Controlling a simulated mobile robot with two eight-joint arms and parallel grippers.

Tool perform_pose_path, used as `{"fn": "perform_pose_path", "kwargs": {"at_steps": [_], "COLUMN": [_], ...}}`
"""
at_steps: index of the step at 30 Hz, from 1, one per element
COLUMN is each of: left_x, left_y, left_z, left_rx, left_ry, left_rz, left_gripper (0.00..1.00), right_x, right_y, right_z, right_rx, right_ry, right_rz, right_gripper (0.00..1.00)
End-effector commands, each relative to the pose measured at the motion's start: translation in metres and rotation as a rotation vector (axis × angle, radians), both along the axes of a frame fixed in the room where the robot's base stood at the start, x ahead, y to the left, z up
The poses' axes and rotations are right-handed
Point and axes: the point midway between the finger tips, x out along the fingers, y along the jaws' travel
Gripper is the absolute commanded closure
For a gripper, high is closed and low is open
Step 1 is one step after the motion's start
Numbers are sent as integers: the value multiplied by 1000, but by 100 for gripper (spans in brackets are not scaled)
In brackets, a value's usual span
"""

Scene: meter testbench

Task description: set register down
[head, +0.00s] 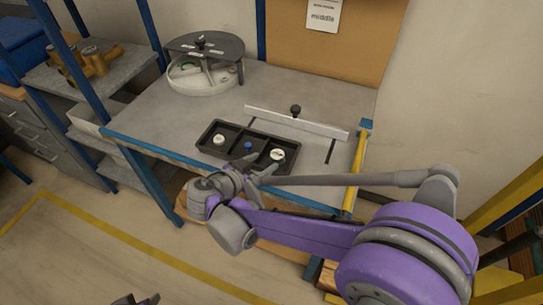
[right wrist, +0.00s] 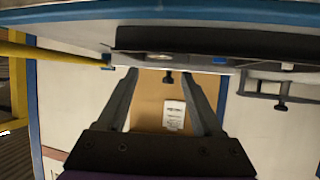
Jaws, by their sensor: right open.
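A black tray (head: 206,146) with three compartments lies near the bench's front edge. A round pale piece (head: 219,139) is in its left compartment, a small blue piece (head: 248,146) in the middle and another round pale piece (head: 277,155) in the right. I cannot tell which is the register. My right gripper (head: 262,170) is open and appears empty at the tray's front, near the right compartment. In the right wrist view its fingers (right wrist: 158,78) are spread, with nothing seen between them. A dark tip of my left gripper (head: 136,299) shows at the bottom edge; its jaws are unclear.
A white rail (head: 310,124) with a black knob (head: 295,110) stands behind the tray. A round grey-topped fixture (head: 205,75) is at the bench's back left. Brass fittings (head: 85,65) sit on a side shelf. A yellow bar (head: 356,170) runs along the right edge. The bench's left middle is clear.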

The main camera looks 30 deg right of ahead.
Motion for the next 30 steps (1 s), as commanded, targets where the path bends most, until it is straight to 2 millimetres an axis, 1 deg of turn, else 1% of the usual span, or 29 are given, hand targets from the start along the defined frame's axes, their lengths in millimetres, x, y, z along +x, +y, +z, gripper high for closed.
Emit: {"fn": "perform_pose_path", "kwargs": {"at_steps": [1,3,7,30], "left_x": [0,0,0,0], "left_y": [0,0,0,0], "left_z": [1,1,1,1], "left_rx": [0,0,0,0], "left_ry": [0,0,0,0], "left_rz": [0,0,0,0], "left_gripper": [50,50,50,50], "right_x": [-4,-8,-12,-13], "right_y": [8,15,23,25], "right_z": [4,8,13,14], "right_rx": [0,0,0,0], "right_ry": [0,1,1,0], "right_rz": [3,3,0,-1], "right_gripper": [32,32,32,32]}}
